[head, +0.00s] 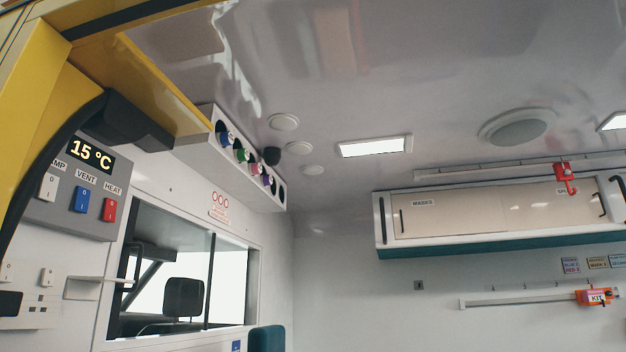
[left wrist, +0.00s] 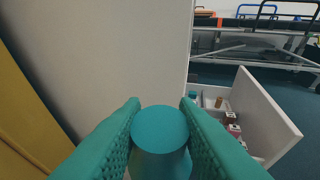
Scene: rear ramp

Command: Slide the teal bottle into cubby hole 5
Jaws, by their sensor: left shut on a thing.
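The teal bottle (left wrist: 160,128) is in the left wrist view, low and central, its round end facing the camera. My left gripper (left wrist: 160,104) is shut on it, one teal textured finger on each side. The rest of the bottle is hidden. In the head view, a white cubby rack (head: 203,156) with a row of round holes hangs high on the left wall under the ceiling. Blue, green and purplish items show in some holes; the hole at its right end (head: 281,194) looks dark and empty. No hole numbers are readable. Neither gripper shows in the head view.
A pale panel (left wrist: 100,60) stands close beside the gripper. An open white drawer (left wrist: 262,118) with small bottles and boxes is at right, below a stretcher-like frame (left wrist: 262,40). In the head view, a control panel (head: 75,215) and window (head: 190,290) lie below the rack.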

